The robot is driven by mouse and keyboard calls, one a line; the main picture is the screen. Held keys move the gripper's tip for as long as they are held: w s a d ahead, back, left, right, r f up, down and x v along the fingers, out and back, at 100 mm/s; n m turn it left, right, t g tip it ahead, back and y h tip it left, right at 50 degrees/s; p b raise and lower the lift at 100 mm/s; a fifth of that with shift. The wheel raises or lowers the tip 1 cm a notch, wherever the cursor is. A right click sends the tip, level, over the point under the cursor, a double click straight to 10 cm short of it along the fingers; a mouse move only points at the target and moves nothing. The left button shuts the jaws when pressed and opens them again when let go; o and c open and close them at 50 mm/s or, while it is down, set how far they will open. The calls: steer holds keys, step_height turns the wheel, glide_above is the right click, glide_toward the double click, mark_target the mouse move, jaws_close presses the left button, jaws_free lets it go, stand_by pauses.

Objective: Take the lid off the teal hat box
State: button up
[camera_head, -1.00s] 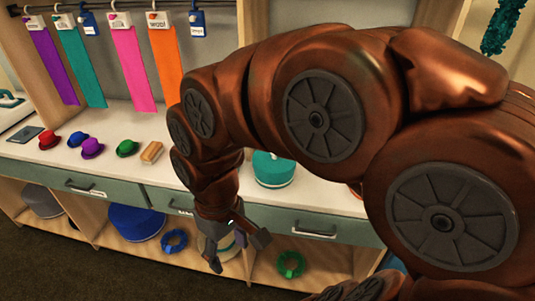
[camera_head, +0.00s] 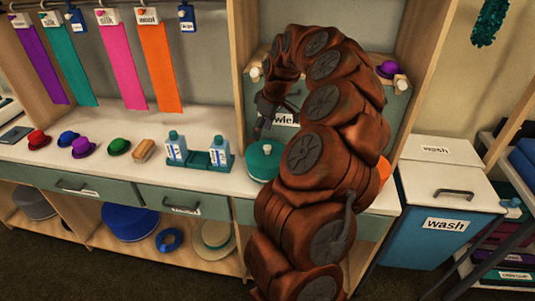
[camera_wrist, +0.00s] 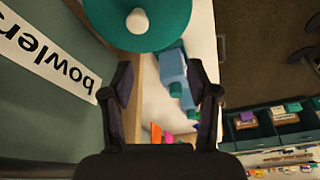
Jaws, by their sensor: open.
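The teal hat box (camera_head: 263,162) stands on the white counter, its right side hidden behind my arm. Its round teal lid is on, with a pale knob on top. In the wrist view the teal lid (camera_wrist: 172,28) fills the top middle, and its white knob (camera_wrist: 137,20) shows clearly. My gripper (camera_head: 264,122) hangs above the hat box in the head view, apart from it. In the wrist view my gripper (camera_wrist: 167,88) has its fingers spread with nothing between them, and the lid lies beyond the fingertips.
Two blue-white bottles (camera_head: 177,146) stand on a teal tray (camera_head: 200,164) left of the box. A "bowlers" panel (camera_wrist: 40,55) rises close beside my gripper. Small hats (camera_head: 84,147) and a brush (camera_head: 143,151) lie further left. A wash bin (camera_head: 442,215) stands right.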

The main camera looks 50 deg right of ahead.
mark_target(267, 147)
steer(key=d, duration=0.1)
steer(key=d+f, duration=0.1)
steer(key=s+d+f, duration=0.1)
steer(key=d, duration=0.1)
steer(key=shift+s+f, duration=0.1)
steer(key=shift+a+p+x, duration=0.15)
steer(key=shift+p+x, duration=0.65)
steer(key=shift+x, duration=1)
steer(key=shift+a+p+x, duration=0.2)
steer(key=shift+p+x, duration=0.55)
steer(key=shift+x, duration=1.1)
steer(key=shift+s, duration=0.1)
steer(key=c, duration=1.1)
